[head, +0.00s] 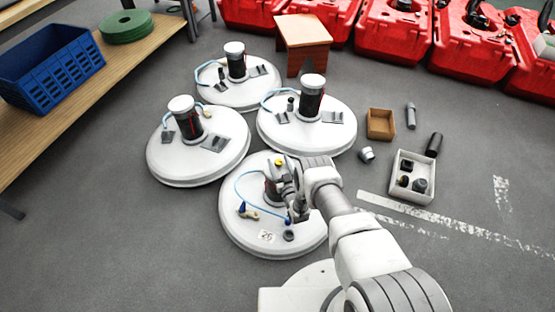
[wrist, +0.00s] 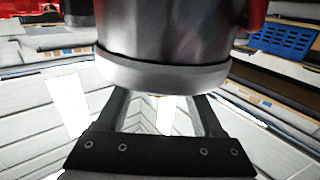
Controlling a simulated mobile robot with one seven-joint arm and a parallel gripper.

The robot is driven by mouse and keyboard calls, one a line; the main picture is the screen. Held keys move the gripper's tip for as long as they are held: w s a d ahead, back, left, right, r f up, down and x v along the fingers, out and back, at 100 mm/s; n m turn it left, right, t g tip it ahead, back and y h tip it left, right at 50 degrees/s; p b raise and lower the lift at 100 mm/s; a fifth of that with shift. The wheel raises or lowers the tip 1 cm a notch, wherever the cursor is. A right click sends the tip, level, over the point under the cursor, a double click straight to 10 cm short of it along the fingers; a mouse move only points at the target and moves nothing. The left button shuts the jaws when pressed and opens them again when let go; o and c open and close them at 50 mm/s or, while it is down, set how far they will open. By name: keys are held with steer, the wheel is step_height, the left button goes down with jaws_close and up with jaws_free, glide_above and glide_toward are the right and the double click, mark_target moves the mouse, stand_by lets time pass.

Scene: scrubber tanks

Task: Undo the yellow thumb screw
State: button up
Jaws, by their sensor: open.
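The yellow thumb screw appears to be the small yellow spot (head: 279,162) near the top of the dark motor cylinder (head: 271,190) on the nearest round white tank lid (head: 236,226). My gripper (head: 288,190) is beside that cylinder, on its right in the head view, and covers part of it. In the wrist view my gripper (wrist: 160,104) is open, its two fingers spread below a large metallic cylinder (wrist: 170,35) with a pale band. I cannot tell whether the fingers touch it. No yellow screw shows in the wrist view.
A thin blue hose (head: 238,186) and a beige fitting (head: 249,211) are on the near lid. Three similar lids (head: 205,160) stand behind. A grey bin (head: 404,193) and a brown box (head: 380,124) lie right. Red cases (head: 392,35) line the back.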

jaws_close()
steer(key=shift+n+g+y, duration=0.4)
steer(key=shift+n+y, duration=0.3)
steer(key=shift+y, duration=0.4)
jaws_free()
steer(key=shift+s, duration=0.15)
